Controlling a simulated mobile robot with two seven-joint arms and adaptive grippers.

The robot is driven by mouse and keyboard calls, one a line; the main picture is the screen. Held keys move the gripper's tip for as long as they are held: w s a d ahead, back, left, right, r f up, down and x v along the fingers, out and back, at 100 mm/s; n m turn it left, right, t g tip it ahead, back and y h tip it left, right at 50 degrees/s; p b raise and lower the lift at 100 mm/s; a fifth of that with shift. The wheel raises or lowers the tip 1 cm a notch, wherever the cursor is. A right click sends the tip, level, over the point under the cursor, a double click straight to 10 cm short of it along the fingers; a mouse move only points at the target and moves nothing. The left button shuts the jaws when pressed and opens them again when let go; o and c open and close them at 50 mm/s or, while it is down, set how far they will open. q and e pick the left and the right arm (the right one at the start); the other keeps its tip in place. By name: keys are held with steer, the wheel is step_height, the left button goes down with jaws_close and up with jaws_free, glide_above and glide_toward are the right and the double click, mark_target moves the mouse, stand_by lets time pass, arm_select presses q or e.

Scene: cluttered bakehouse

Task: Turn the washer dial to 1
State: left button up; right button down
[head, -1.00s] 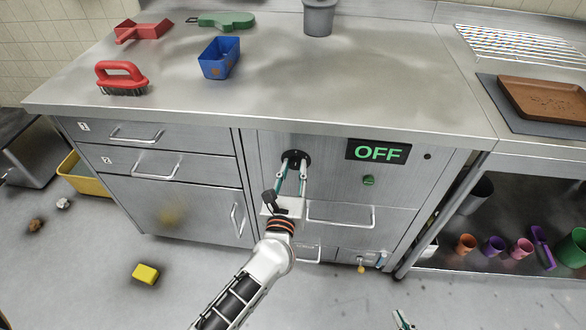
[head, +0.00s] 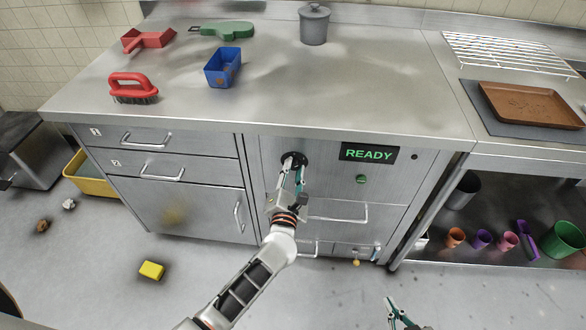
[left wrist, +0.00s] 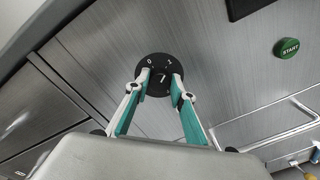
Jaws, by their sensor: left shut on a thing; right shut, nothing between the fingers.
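The black round washer dial (head: 303,158) is on the steel front below the worktop. In the left wrist view the dial (left wrist: 157,64) shows 0 at upper left and 1 at upper right. A white mark on its knob leans toward the 1. My left gripper (head: 294,163) is shut on the dial knob, one finger on each side of it; the left wrist view shows these fingertips (left wrist: 160,82) too. The display (head: 369,152) beside the dial reads READY. My right gripper (head: 391,303) is shut and empty, low in the head view over the floor.
A green START button (head: 361,179) is below the display. A drawer handle (head: 338,218) sticks out below the dial, close to my left gripper. A yellow sponge (head: 151,270) lies on the floor. The worktop holds a brush (head: 132,82) and a blue bin (head: 222,70).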

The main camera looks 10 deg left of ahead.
arm_select(q)
steer(key=shift+m, duration=0.4)
steer(key=o, duration=1.1)
steer(key=shift+s, duration=0.1)
steer(key=s, duration=1.2)
steer(key=shift+r, duration=0.2)
steer(key=shift+d, duration=0.1)
